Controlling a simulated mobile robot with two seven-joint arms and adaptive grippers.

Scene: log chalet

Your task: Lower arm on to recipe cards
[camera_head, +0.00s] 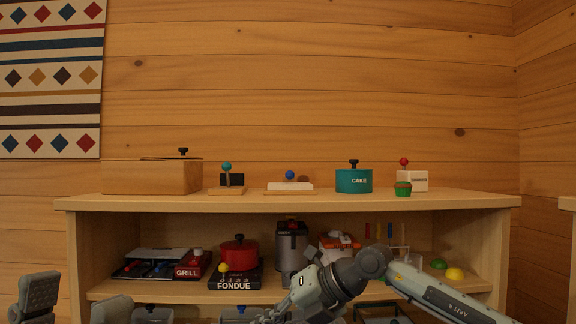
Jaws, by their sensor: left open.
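I cannot tell for certain which thing is the recipe cards. On the shelf top, a low white block (290,186) lies on a wooden base, with a blue ball (290,174) just above it. To its left, a dark upright piece (236,180) stands on a wooden base with a teal ball (226,167) on a stem. No arm over cards shows clearly. My left gripper (75,302) is at the bottom left, its two grey fingers apart and empty, below and in front of the shelf. My right arm (440,299) comes in from the right; its gripper (272,316) is mostly cut off at the bottom edge.
On the wooden shelf top (270,203) also stand a wooden box (150,178), a teal CAKE tin (352,182), a green cup (403,189) and a white box with a red ball (414,181). Below are a grill (150,265), a red fondue pot (239,254) and a grey canister (292,242).

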